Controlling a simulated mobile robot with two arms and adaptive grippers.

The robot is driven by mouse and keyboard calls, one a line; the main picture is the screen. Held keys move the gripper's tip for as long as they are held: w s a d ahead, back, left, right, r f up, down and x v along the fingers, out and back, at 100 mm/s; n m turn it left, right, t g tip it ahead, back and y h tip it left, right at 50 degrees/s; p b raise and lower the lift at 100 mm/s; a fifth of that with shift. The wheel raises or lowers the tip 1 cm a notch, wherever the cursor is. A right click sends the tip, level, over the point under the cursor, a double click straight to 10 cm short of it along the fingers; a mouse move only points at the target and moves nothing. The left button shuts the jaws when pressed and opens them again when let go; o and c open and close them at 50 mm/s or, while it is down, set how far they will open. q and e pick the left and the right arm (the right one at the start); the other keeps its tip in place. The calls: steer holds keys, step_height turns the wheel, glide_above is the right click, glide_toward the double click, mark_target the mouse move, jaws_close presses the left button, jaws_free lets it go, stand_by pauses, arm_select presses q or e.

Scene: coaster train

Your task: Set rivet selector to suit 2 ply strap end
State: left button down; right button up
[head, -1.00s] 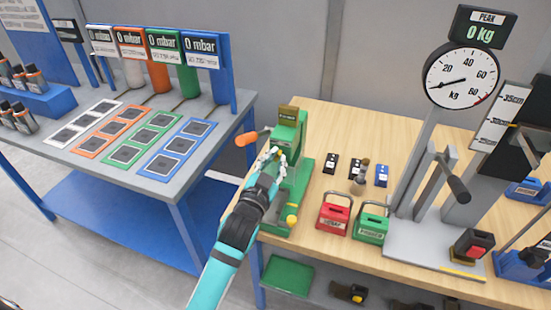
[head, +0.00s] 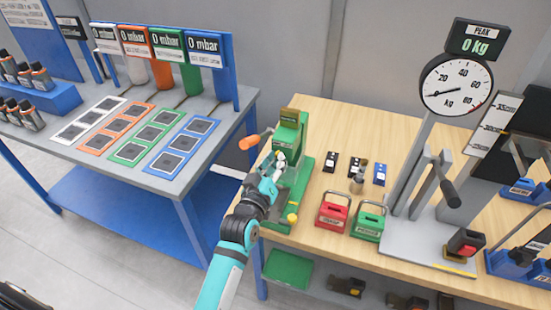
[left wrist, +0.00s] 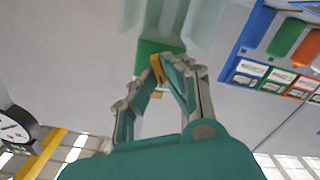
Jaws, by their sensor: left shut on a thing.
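The green rivet press (head: 303,178) stands at the left end of the wooden table, with an orange-tipped handle (head: 248,141) sticking out to its left and a yellow knob (head: 292,218) low at its front. My left gripper (head: 276,163) is at the press's front, below its head. In the left wrist view my left gripper (left wrist: 160,75) is shut on a small yellow piece (left wrist: 156,66) beside a green block; it looks like the rivet selector. Its setting cannot be read. My fingers partly hide it. No strap end is clearly recognisable. My right gripper is out of view.
Small black and blue pieces (head: 380,174) lie right of the press. Red (head: 332,212) and green (head: 368,221) handled boxes stand at the table's front edge. A dial scale (head: 457,88) stands further right. A grey bench (head: 70,150) is at left.

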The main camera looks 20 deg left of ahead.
arm_select(q)
steer(key=shift+n, duration=0.6)
